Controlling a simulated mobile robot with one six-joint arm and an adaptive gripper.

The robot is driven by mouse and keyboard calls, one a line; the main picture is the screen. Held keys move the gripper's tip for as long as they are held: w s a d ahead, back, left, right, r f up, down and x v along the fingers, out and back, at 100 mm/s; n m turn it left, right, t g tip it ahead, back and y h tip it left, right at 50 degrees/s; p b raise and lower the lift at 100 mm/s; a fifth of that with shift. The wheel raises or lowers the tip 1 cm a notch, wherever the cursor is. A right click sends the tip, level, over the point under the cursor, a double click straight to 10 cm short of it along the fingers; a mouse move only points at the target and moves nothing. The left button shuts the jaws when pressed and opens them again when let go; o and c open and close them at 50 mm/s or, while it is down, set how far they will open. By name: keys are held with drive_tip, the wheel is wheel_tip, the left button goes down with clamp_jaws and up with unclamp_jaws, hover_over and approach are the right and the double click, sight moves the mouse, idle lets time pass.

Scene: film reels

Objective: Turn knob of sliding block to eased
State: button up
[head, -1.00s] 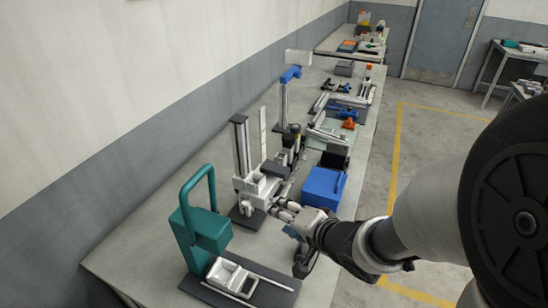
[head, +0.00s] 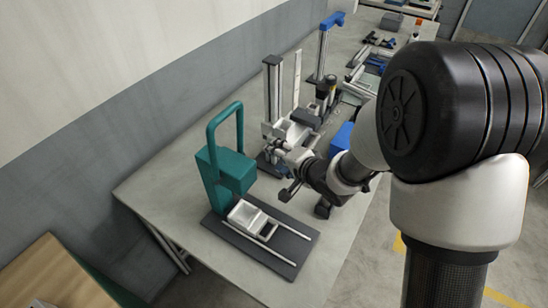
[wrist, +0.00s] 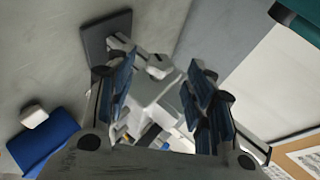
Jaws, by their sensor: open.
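The sliding block (head: 290,132) is a pale grey carriage on an upright post stand (head: 273,90) on the bench. My gripper (head: 285,153) is at its near side, and its fingers partly overlap the block in the head view. In the wrist view my gripper (wrist: 160,75) is open, with blue-padded fingers on either side. The pale block (wrist: 155,90) shows between and beyond the fingers. A small light rounded part near the fingertips may be the knob, but I cannot tell which way it is turned. Contact with the fingers cannot be made out.
A teal press-like stand (head: 232,170) with a dark base and rails stands at the near left. A blue box (head: 342,137) is behind my arm; it also shows in the wrist view (wrist: 45,145). A blue-topped post (head: 331,22) and other fixtures stand farther along.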

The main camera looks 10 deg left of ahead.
drive_tip(key=x, duration=0.3)
drive_tip(key=shift+w+a+f+b, duration=0.15)
drive_tip(key=shift+w+a+b, duration=0.05)
drive_tip(key=shift+b, duration=0.15)
drive_tip(key=shift+c, duration=0.5)
drive_tip(key=c, duration=0.9)
drive_tip(key=shift+c, duration=0.4)
